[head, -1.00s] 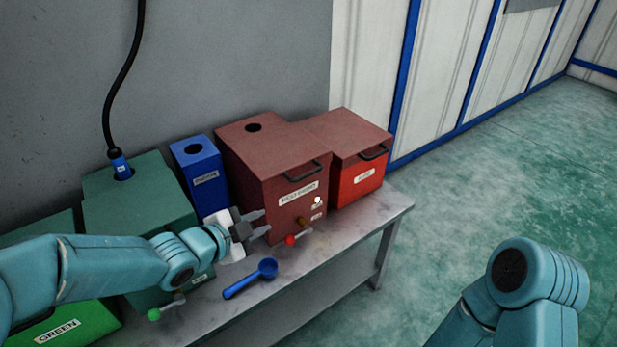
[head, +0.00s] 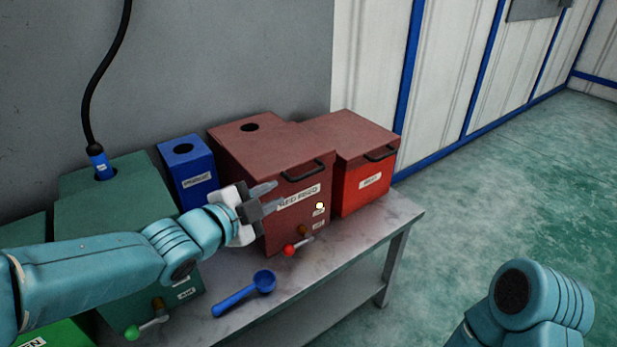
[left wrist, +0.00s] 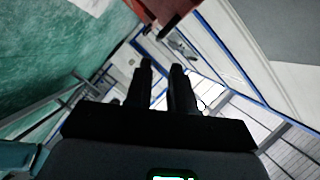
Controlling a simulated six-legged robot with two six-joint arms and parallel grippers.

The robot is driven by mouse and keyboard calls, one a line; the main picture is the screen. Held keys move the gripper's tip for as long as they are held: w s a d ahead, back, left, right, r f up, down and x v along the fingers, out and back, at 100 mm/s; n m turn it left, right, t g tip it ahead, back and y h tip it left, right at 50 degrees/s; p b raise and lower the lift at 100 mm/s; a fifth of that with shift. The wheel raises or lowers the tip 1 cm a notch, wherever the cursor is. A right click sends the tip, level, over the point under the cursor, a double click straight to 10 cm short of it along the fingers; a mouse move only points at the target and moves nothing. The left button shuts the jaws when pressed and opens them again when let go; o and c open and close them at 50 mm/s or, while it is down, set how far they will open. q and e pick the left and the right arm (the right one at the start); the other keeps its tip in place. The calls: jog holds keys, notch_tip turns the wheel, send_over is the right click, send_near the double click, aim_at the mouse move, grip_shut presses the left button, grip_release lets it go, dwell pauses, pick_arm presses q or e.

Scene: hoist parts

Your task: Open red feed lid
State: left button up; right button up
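The red feed box (head: 292,219) stands on the bench, with a label reading RED FEED on its front. Its brownish-red lid (head: 285,150) lies shut on top, with a dark bar handle (head: 305,172) at the front edge. My left gripper (head: 275,196) is in front of the box's left front side, left of and below the handle. Its two fingers are apart with nothing between them; the gap also shows in the left wrist view (left wrist: 162,85). I cannot tell whether it touches the box. My right gripper is out of view.
A bright red bin (head: 362,188) with its own handle adjoins on the right. A blue box (head: 190,172) and a green hopper (head: 110,200) stand left. A blue scoop (head: 245,293) and a red-knobbed valve (head: 290,249) are below my left gripper. The bench (head: 385,222) is bare at right.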

aim_at(305, 176)
pick_arm(q)
jog(key=x, duration=1.3)
jog(key=shift+w+d+f, duration=0.2)
jog(key=shift+w+f, duration=0.05)
jog(key=shift+w, duration=0.1)
grip_shut()
